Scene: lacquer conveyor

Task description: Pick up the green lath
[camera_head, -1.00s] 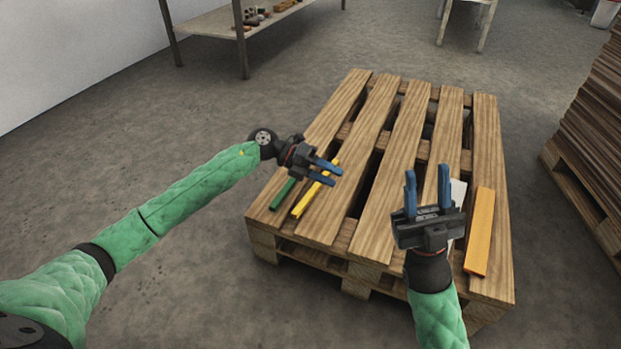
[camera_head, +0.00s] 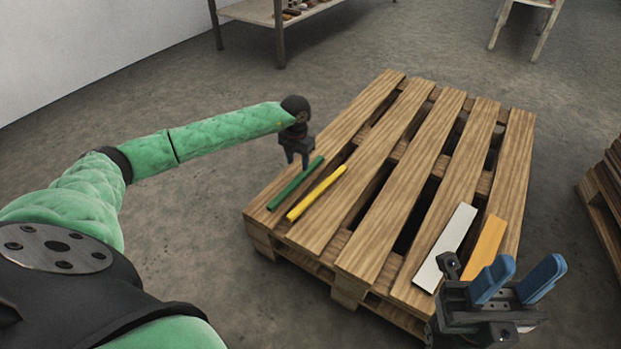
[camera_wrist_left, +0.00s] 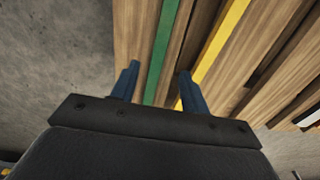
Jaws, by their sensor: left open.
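The green lath (camera_head: 295,184) lies on the left slat of the wooden pallet (camera_head: 363,131), beside a yellow lath (camera_head: 317,193). My left gripper (camera_head: 298,163) points down near the far end of the green lath, with its jaws apart and empty. In the left wrist view the green lath (camera_wrist_left: 160,55) runs between the two blue fingers of my left gripper (camera_wrist_left: 158,85). The yellow lath (camera_wrist_left: 222,45) passes by the right finger. My right gripper (camera_head: 520,280) is open and empty at the lower right of the head view.
A white board (camera_head: 446,246) and an orange board (camera_head: 486,247) lie on the pallet's right side, near my right gripper. A shelf table (camera_head: 262,12) stands at the back left. The middle slats are bare.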

